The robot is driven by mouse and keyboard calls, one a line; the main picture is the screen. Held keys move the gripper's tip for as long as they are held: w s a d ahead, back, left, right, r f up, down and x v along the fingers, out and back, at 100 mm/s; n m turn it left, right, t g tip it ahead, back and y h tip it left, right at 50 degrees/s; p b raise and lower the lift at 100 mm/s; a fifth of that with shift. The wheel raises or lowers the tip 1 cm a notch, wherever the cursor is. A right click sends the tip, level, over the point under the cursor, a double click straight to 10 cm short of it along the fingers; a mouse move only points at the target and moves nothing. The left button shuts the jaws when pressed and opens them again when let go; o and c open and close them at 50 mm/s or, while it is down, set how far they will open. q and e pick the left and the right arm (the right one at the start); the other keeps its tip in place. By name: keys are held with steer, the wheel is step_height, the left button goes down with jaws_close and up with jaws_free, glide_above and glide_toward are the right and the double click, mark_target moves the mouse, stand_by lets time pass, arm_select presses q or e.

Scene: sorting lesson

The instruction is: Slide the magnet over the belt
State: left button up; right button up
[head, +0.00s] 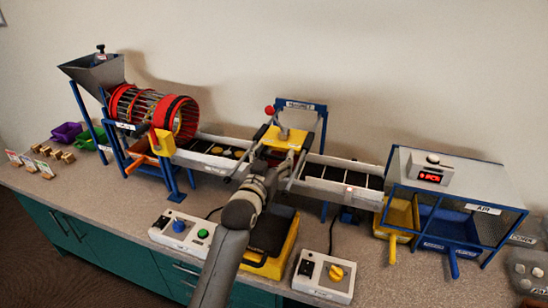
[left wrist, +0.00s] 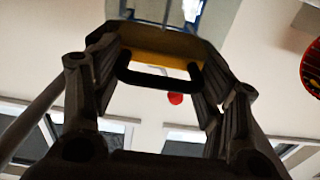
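The magnet block (head: 283,138) is yellow and sits under the blue frame labelled MAGNET (head: 301,105), over the belt. In the left wrist view its yellow underside (left wrist: 160,60) carries a black U-shaped handle (left wrist: 160,80). My left gripper (head: 268,168) reaches the front of the magnet station; in the left wrist view its fingers (left wrist: 158,65) stand one at each end of the handle, close to it. Whether they press on it cannot be told. The belt (head: 222,150) is dark in a pale frame and continues right (head: 342,175). My right gripper is out of view.
A red drum (head: 178,115) and hopper (head: 95,72) stand left. A clear-sided box (head: 455,185) with a red display stands right. A yellow tray (head: 290,250) lies below the magnet, between two control boxes (head: 182,230) (head: 324,276). The wall is close behind.

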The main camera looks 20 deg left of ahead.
mark_target(280, 150)
arm_select(q)
steer(key=c, duration=0.4)
steer(key=w, duration=0.5)
steer(key=shift+w+d+f, duration=0.15)
steer(key=shift+d, duration=0.05)
steer(key=shift+c, duration=0.2)
steer(key=shift+r, duration=0.25)
steer(key=o, duration=1.3)
steer(key=shift+r, duration=0.1)
steer(key=shift+c, duration=0.2)
steer(key=shift+d+f, duration=0.1)
steer(key=shift+f, duration=0.15)
steer(key=s, duration=1.2)
steer(key=shift+a, duration=0.4)
steer(key=shift+r, duration=0.1)
